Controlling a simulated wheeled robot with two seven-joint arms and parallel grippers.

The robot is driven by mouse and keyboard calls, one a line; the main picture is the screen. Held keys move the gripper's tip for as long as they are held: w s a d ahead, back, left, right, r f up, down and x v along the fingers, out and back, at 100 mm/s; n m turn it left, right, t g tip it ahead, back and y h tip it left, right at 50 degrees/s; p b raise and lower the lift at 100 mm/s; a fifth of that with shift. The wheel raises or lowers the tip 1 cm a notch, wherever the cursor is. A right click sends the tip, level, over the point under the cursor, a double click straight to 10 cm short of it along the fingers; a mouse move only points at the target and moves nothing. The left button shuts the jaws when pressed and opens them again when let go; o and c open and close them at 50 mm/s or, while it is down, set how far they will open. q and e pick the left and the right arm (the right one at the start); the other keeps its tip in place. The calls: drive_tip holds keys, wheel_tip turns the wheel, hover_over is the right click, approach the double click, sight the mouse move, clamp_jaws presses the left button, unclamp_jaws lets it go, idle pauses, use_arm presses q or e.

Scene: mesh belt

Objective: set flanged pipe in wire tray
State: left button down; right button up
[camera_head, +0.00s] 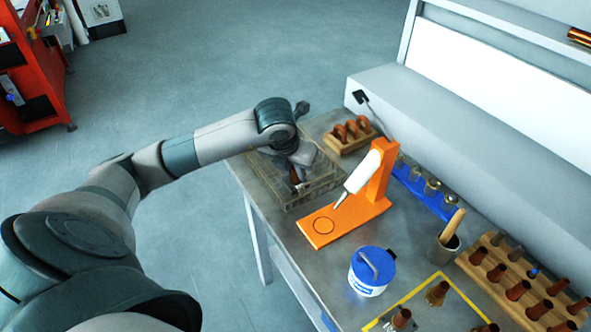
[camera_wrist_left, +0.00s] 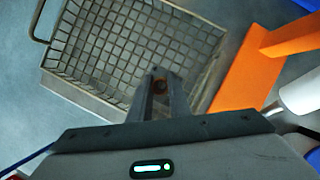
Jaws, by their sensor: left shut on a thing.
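The wire tray (camera_head: 322,188) is a mesh basket at the far left corner of the table. In the left wrist view its mesh floor (camera_wrist_left: 120,42) looks empty. My left gripper (camera_head: 297,178) is over the tray, pointing down into it. In the left wrist view my left gripper (camera_wrist_left: 161,80) is shut on a small brown piece, the flanged pipe (camera_wrist_left: 160,86), mostly hidden between the fingers. I cannot tell whether the pipe touches the mesh. My right gripper is not in view.
An orange stand (camera_head: 375,185) with a white nozzle is close right of the tray. A wooden rack with copper rings (camera_head: 350,135) is behind. A blue-lidded tub (camera_head: 371,272), a cup with a brush (camera_head: 443,248) and a peg rack of brown pipes (camera_head: 518,290) stand to the right.

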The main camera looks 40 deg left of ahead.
use_arm(q)
drive_tip(key=shift+f, duration=0.25)
drive_tip(key=shift+f, duration=0.1)
drive_tip(key=c, duration=1.7)
unclamp_jaws()
drive_tip(key=shift+o, duration=0.2)
drive_tip(key=shift+s+r, duration=0.1)
drive_tip(key=shift+r, duration=0.2)
drive_tip(key=b+v, duration=0.2)
drive_tip(key=v, duration=0.9)
drive_tip(key=shift+r, duration=0.25)
drive_tip(key=shift+s+d, duration=0.1)
drive_tip(key=shift+s, duration=0.05)
